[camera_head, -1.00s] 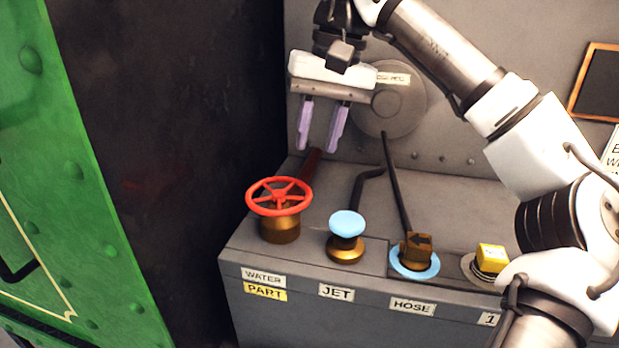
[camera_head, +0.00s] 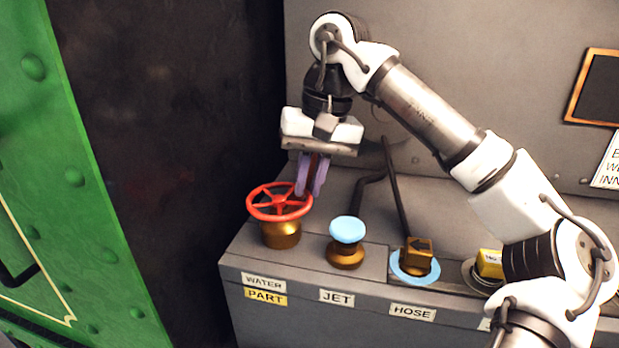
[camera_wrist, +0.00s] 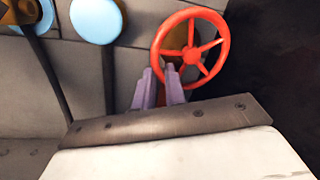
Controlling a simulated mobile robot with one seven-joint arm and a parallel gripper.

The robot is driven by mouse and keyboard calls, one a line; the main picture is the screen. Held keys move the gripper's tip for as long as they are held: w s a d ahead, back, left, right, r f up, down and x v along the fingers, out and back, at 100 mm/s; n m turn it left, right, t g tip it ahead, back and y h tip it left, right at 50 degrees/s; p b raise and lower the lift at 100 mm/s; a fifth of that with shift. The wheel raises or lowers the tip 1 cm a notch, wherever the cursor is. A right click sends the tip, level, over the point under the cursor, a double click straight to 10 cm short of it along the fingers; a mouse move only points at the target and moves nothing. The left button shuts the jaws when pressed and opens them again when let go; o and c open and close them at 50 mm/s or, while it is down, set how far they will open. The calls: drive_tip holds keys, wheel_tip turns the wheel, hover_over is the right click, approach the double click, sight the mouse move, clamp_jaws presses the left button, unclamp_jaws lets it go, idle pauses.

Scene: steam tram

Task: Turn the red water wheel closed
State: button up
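The red water wheel (camera_head: 279,202) is a spoked handwheel on a brass base at the left end of the grey console. It also shows at the top right of the wrist view (camera_wrist: 191,53). My gripper (camera_head: 308,194) points down at the wheel's right side, its lilac fingers parted by a narrow gap with nothing held. In the wrist view the fingertips (camera_wrist: 159,70) overlap the near left part of the rim. I cannot tell whether they touch it. Labels reading WATER (camera_head: 263,282) and PART (camera_head: 265,297) sit below the wheel.
A blue-topped JET knob (camera_head: 347,230) stands just right of the wheel. Further right are the brass HOSE valve (camera_head: 418,250) on a blue ring and a yellow block (camera_head: 489,263). A dark pipe (camera_head: 371,178) rises behind. A green riveted panel (camera_head: 80,190) stands left.

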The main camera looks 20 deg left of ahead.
sight(286, 215)
clamp_jaws()
drive_tip(key=m, duration=0.1)
drive_tip(key=s+m+b, duration=0.1)
drive_tip(key=m, duration=0.2)
drive_tip(key=shift+s+d+f+t+b, duration=0.1)
drive_tip(key=shift+s+d+t+b, duration=0.2)
drive_tip(key=shift+s+d+b, duration=0.1)
drive_tip(key=m, duration=0.2)
drive_tip(key=s+m+b, duration=0.1)
drive_tip(key=m, duration=0.1)
drive_tip(key=s+m+t, duration=0.1)
drive_tip(key=shift+s+m, duration=0.1)
drive_tip(key=shift+m, duration=0.3)
drive_tip(key=m, duration=0.1)
drive_tip(key=s+m+b, duration=0.1)
drive_tip(key=m, duration=0.1)
drive_tip(key=a+m, duration=0.1)
drive_tip(key=shift+s+t+h, duration=0.3)
drive_tip(key=shift+s+t, duration=0.05)
drive_tip(key=shift+t, duration=0.05)
drive_tip(key=shift+s+a+m+h+b, duration=0.1)
drive_tip(key=shift+s+a+m, duration=0.1)
drive_tip(key=shift+m, duration=0.55)
drive_tip(key=shift+s+a+m+h+b, duration=0.1)
drive_tip(key=shift+s+a+m+b, duration=0.1)
drive_tip(key=shift+m, duration=0.6)
drive_tip(key=shift+s+a+m+h+b, duration=0.1)
drive_tip(key=shift+s+a+m, duration=0.1)
drive_tip(key=shift+m, duration=0.55)
